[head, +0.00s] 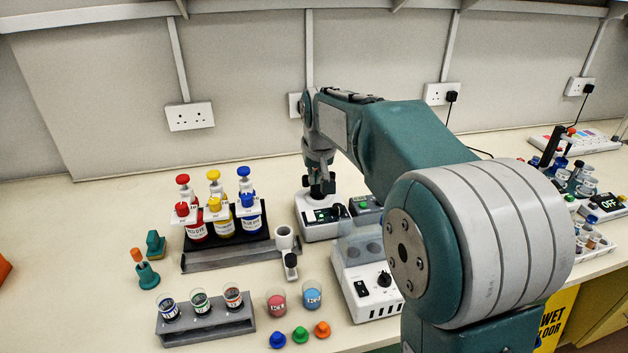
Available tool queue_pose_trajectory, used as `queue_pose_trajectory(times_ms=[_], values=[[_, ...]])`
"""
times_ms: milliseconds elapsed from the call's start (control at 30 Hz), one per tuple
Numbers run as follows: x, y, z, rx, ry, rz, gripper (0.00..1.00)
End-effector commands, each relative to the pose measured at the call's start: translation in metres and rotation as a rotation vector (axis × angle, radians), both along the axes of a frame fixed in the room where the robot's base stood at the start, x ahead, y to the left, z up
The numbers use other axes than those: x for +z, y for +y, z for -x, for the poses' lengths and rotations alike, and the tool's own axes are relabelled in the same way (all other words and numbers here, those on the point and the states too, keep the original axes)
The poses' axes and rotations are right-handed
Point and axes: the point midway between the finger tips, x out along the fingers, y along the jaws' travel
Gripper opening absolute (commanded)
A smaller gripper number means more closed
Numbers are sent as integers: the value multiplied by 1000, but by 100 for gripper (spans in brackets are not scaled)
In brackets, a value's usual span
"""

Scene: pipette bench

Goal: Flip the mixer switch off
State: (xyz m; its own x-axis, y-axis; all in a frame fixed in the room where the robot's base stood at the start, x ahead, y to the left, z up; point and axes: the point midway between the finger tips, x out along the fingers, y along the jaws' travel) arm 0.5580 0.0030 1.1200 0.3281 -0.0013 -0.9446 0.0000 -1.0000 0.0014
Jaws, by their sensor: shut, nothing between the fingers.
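My gripper (322,192) is shut and empty, pointing down at the back middle of the bench. It is just above or at the top of a small white device (318,231) with a dark panel and green lights; I cannot tell whether it touches. A larger white box (365,306) in front of it has a black rocker switch (361,289) and a black knob (384,279). My arm hides part of these devices. Which one is the mixer, and how its switch is set, I cannot tell.
A dark rack with red, yellow and blue dye bottles (224,224) stands left of the gripper. A grey rack (205,328) holds several small vessels. Pink (276,302) and blue (312,295) cups stand in front. A device reading OFF (608,204) is at right.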

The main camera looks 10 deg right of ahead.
Motion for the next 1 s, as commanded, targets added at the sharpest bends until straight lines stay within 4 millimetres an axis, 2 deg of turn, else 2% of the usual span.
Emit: queue_pose_trajectory(times_ms=[233,367,1000], values=[[0,0,-1,24,3,8,0],[1,0,-4,109,14,37,0],[5,2,-22,745,100,216,0]])
